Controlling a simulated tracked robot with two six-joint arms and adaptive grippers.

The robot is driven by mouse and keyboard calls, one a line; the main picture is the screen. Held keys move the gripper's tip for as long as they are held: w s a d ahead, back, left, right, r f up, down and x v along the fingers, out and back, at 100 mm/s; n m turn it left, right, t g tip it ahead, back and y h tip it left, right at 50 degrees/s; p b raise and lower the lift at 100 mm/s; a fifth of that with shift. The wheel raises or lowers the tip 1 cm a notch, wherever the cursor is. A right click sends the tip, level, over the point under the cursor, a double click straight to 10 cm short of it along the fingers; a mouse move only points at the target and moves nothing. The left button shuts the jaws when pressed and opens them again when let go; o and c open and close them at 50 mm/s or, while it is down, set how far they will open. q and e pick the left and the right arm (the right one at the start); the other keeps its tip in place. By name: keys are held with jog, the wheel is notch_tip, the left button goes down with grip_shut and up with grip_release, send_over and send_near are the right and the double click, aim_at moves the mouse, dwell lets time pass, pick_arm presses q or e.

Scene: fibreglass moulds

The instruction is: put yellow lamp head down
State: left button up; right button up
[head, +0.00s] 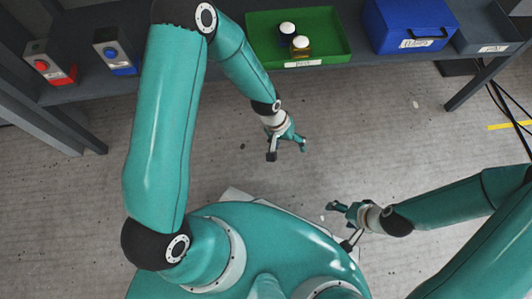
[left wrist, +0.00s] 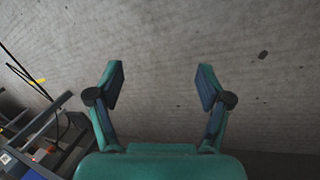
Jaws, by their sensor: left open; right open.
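The yellow lamp head (head: 301,49), with a pale top, sits in the green tray (head: 330,52) on the shelf at the top of the head view. A dark piece with a white top (head: 287,31) is beside it. My left gripper (head: 287,150) is open and empty above the floor, in front of the shelf and apart from the tray. In the left wrist view its two fingers (left wrist: 161,78) are spread, with only floor between them. My right gripper (head: 341,226) is open and empty, low beside my base.
On the shelf, a blue box (head: 405,25) and a grey bin (head: 490,30) stand right of the tray. A red-based device (head: 50,65) and a blue-based device (head: 118,52) stand at the left. The concrete floor (head: 410,130) before the shelf is mostly clear. Black cables hang at the right.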

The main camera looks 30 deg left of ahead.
pick_arm(q)
jog(key=s+a+f, duration=0.1)
jog(key=s+f, duration=0.2)
jog(key=s, duration=0.9)
jog(key=shift+s+a, duration=0.2)
jog(key=shift+a, duration=0.15)
notch_tip(320, 180, up, 37)
jog(key=p, duration=3.7)
jog(key=shift+w, duration=0.15)
jog(key=shift+f, duration=0.1)
